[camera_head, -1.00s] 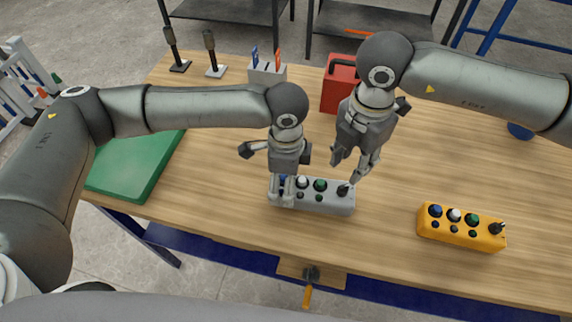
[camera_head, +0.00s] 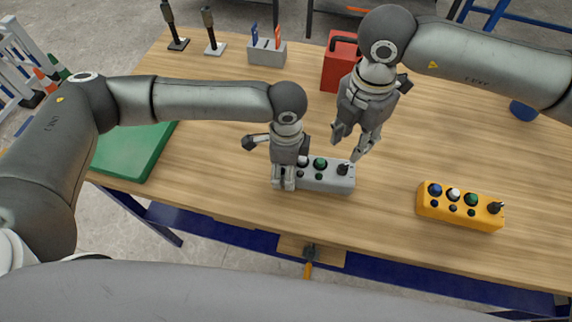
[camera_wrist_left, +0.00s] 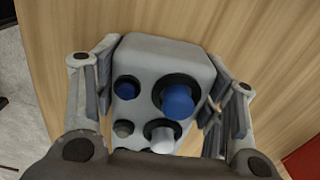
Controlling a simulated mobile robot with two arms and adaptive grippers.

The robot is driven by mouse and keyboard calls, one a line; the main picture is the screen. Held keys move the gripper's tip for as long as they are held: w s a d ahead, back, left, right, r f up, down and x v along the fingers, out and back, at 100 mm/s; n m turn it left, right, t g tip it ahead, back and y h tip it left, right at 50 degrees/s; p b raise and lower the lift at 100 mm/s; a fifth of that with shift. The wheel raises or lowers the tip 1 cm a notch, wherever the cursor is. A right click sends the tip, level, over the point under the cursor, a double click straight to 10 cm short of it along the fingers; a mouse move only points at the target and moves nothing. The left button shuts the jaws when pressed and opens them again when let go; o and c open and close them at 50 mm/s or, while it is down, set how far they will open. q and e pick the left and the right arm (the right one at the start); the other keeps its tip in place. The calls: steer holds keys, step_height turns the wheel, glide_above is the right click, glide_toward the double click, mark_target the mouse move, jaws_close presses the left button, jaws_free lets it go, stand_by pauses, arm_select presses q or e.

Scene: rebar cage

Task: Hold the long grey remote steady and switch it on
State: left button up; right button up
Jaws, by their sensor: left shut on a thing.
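The long grey remote (camera_head: 318,183) lies on the wooden table in front of me, with a green button and a black toggle switch (camera_head: 343,168) at its right end. My left gripper (camera_head: 285,178) is shut on the remote's left end. In the left wrist view the fingers (camera_wrist_left: 165,105) straddle the grey remote (camera_wrist_left: 160,50), whose large blue knob, white knob and smaller buttons show between them. My right gripper (camera_head: 354,146) hangs just above and behind the toggle, its fingers apart with nothing between them.
A yellow remote (camera_head: 459,212) lies to the right. A red box (camera_head: 340,72), a grey holder (camera_head: 267,53) and two dark upright stands are at the back. A green board (camera_head: 134,150) lies at the left. The front table edge is near the grey remote.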

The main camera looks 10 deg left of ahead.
mark_target(339, 160)
arm_select(q)
steer(key=c, duration=0.5)
arm_select(e)
steer(key=shift+w, duration=0.15)
steer(key=c, duration=0.5)
steer(key=shift+w+a+n, duration=0.15)
steer(key=shift+w+n, duration=0.1)
steer(key=shift+n, duration=0.05)
steer(key=shift+c, duration=0.9)
steer(key=w+n, duration=0.2)
steer(key=w+a+n+g+h, duration=0.1)
steer(key=w+n, duration=0.1)
steer(key=w+a+f+n+g, duration=0.1)
steer(key=w+n, duration=0.1)
steer(key=n, duration=0.1)
steer(key=shift+w+a+h, duration=0.25)
steer(key=shift+w+h, duration=0.05)
steer(key=shift+w, duration=0.05)
jaws_close()
steer(key=w+a+n+g, duration=0.2)
steer(key=w+n, duration=0.1)
steer(key=n, duration=0.4)
steer(key=shift+h, duration=0.3)
steer(key=x, duration=0.9)
steer(key=shift+f, duration=0.15)
steer(key=shift+s+d, duration=0.45)
steer(key=shift+s, duration=0.4)
steer(key=shift+s+d, duration=0.4)
steer(key=shift+s, duration=0.4)
